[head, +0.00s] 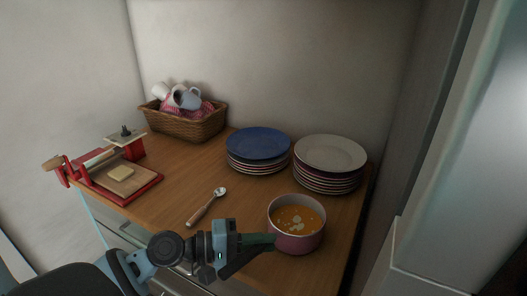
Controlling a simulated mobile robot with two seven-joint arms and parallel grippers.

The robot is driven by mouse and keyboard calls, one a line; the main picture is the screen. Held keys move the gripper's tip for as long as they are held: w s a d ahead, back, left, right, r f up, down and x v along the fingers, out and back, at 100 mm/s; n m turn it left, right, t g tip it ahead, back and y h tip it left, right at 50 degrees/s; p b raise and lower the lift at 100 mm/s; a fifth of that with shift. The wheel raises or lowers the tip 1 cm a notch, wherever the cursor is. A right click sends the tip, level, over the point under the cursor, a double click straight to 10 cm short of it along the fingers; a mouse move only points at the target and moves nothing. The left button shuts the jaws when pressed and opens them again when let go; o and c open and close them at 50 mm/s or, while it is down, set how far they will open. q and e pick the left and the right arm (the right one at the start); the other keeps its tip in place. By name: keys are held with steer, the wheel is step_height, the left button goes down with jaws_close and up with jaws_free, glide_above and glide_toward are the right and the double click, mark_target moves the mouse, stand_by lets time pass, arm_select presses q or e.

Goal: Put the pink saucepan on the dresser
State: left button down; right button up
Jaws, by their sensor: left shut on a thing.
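The pink saucepan (297,243), with orange soup and pale bits inside, is upright at the front right of the wooden dresser top (180,180). It looks level and seems to rest on the top, though its underside is hard to see. My left gripper (256,243) comes in from the lower left and is shut on the saucepan at its left side. The gripper hides the part it grasps. My right gripper is out of view.
Stacked plates, blue-topped (258,143) and white-topped (330,153), stand behind the saucepan. A spoon (205,207) lies left of it. A basket of cups (187,124) and a red-framed slicer board (120,180) are farther left. Bare wood lies between them.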

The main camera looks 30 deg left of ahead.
arm_select(q)
steer(key=shift+f, duration=0.15)
stand_by(0.4)
steer(key=c, duration=1.4)
jaws_free()
steer(key=shift+o, duration=0.4)
steer(key=shift+f, duration=0.3)
steer(key=shift+r, duration=0.15)
steer(key=c, duration=0.4)
